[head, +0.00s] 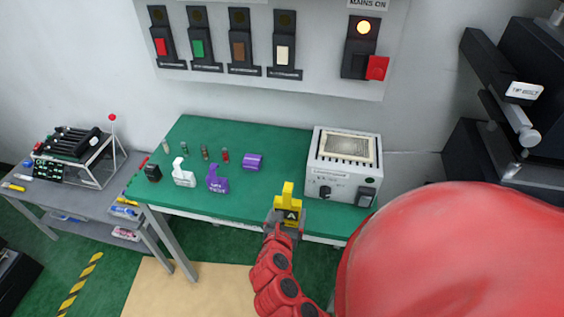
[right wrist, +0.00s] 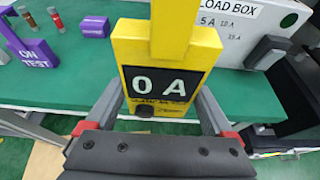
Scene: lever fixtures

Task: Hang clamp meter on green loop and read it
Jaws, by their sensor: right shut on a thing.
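The yellow clamp meter (head: 289,205) is upright above the front edge of the green bench, left of the load box. In the right wrist view the meter (right wrist: 190,42) shows "0 A" on its black display; its upper part is cut off by the frame. My right gripper (head: 284,226) is shut on the lower body of the meter, with a grey finger on each side. A green switch (head: 198,48) is on the wall panel, between a red switch (head: 161,46) and a brown one (head: 238,51). I cannot make out a green loop. My left gripper is not in view.
The load box (head: 352,190) stands at the bench's right end. A purple "ON TEST" tag (head: 217,184), a white tag (head: 182,178), a black block (head: 153,173) and several small cylinders are on the bench (head: 260,193).

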